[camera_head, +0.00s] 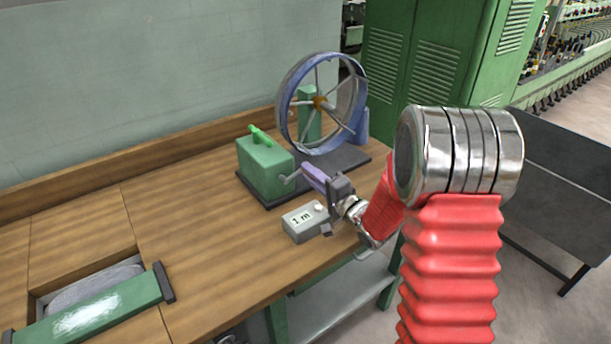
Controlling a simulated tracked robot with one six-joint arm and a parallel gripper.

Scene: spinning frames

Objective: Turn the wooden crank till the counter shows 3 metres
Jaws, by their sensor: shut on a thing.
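The counter (304,221) is a small grey box on the table with a white knob, and its display reads "1 m". The crank (291,178) sticks out from the right side of a green gear box (263,167); a bent grey metal part of it shows. My gripper (315,178) is at the crank's outer end, behind and above the counter. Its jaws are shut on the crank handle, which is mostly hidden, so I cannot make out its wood. A large blue-rimmed spoked wheel (289,92) stands upright behind the gear box.
The gear box and wheel share a dark base plate (344,162) on the wooden table (190,230). A green bar (95,307) crosses a recess at the front left. A green cabinet (415,65) and a dark panel (560,165) stand beyond. The table's middle left is clear.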

